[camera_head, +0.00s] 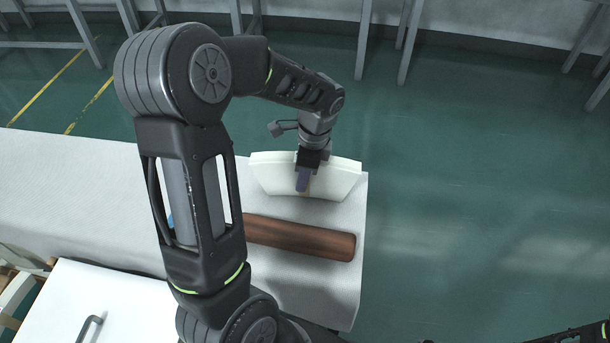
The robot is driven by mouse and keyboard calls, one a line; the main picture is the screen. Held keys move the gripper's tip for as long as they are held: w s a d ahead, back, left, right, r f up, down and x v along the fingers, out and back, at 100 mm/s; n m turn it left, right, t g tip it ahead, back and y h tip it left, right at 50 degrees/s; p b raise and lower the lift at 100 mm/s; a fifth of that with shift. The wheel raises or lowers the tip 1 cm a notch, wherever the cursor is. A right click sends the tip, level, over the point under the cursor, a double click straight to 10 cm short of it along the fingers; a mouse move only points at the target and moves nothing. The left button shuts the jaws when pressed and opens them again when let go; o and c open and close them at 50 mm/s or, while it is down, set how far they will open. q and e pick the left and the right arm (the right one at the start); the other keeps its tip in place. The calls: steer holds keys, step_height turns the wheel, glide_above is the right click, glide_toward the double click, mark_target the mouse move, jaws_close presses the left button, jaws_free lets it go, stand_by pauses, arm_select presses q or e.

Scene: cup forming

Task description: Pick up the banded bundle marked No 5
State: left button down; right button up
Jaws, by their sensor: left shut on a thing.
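A white, fan-shaped bundle (335,180) lies at the far right end of the table, wider along its far edge. A small tan strip, perhaps its band, shows at its middle beside the fingers. No number can be read on it. My left gripper (303,181) comes down over the bundle's middle and is shut on it. The fingers hide part of the bundle. I cannot tell whether the bundle is lifted or still touches the table. My right gripper is not in view.
A brown roller (300,238) lies on the white table (338,295), nearer than the bundle. My left arm hides its left end and a small blue thing. A white surface with a handle (90,328) is at the lower left. Open green floor lies right of the table.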

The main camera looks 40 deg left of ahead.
arm_select(q)
steer(key=shift+r, duration=0.1)
stand_by(0.4)
step_height(320, 180, up, 10)
steer(key=shift+f+p, duration=0.1)
steer(key=shift+p, duration=0.75)
